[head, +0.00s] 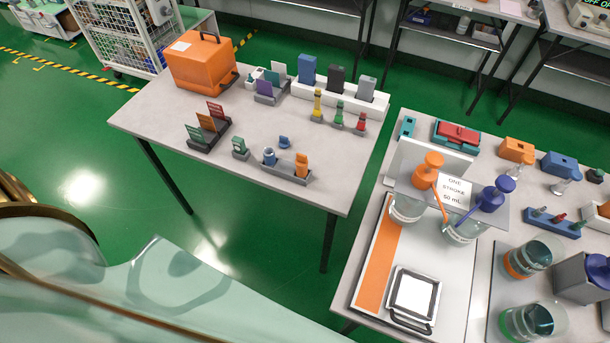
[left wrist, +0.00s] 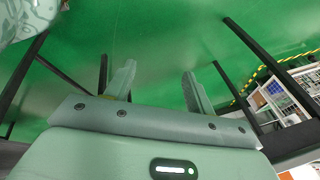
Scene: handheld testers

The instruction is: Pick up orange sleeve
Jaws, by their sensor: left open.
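A small upright orange piece (head: 301,165), which looks like the orange sleeve, stands at the right end of a grey tray (head: 287,174) near the front edge of the left table. A blue piece (head: 269,156) stands at the tray's other end. My left gripper (left wrist: 158,88) shows only in the left wrist view. Its two pale fingers are apart with nothing between them, over green floor and near dark table legs. The orange piece is not visible in that view. My right gripper is in neither view.
The left table (head: 180,110) also holds an orange case (head: 200,62), a card rack (head: 209,128) and a white holder (head: 340,92) with upright devices. Orange and purple pump bottles stand on the right table (head: 345,300). A floor gap separates the tables.

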